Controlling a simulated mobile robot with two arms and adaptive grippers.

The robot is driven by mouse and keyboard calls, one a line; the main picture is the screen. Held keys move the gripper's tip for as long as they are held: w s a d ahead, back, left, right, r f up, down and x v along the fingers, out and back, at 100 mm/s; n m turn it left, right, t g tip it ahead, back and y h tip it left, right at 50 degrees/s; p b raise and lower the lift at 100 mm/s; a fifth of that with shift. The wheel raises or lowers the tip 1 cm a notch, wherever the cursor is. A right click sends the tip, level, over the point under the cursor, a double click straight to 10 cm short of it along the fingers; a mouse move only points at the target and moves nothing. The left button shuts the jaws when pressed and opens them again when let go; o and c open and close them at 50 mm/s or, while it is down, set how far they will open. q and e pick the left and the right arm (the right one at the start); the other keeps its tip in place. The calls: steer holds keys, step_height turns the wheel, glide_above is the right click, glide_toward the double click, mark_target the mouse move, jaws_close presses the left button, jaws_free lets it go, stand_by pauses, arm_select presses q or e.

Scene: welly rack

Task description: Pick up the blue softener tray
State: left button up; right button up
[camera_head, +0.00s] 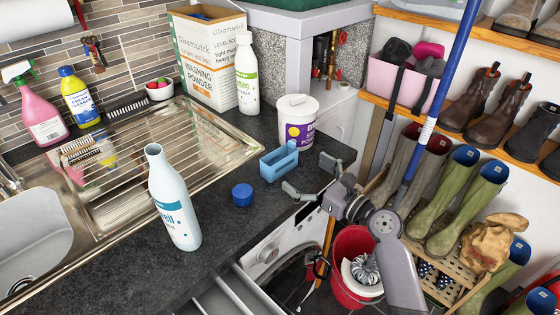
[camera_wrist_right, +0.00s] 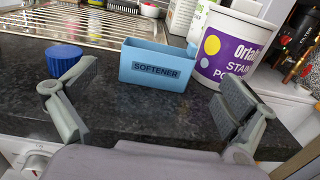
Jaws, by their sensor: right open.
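The blue softener tray (camera_head: 279,162) stands on the dark worktop near its front edge, just left of a white tub. In the right wrist view the tray (camera_wrist_right: 155,68) shows its "SOFTENER" label and lies ahead of and between the fingers. My right gripper (camera_head: 311,175) is open and empty, in front of the tray at the worktop edge. Its two fingers also show apart in the right wrist view (camera_wrist_right: 155,98), one on each side of the tray, not visibly touching it. My left gripper is not in view.
A white tub (camera_head: 298,125) with a purple label stands close right of the tray. A blue cap (camera_head: 242,195) and a white-blue bottle (camera_head: 174,200) stand to its left. A red bucket (camera_head: 350,250) sits below.

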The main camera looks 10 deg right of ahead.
mark_target(285, 159)
steer(key=x, duration=0.9)
steer(key=shift+f, duration=0.15)
steer(key=c, duration=0.8)
steer(key=shift+o, duration=0.2)
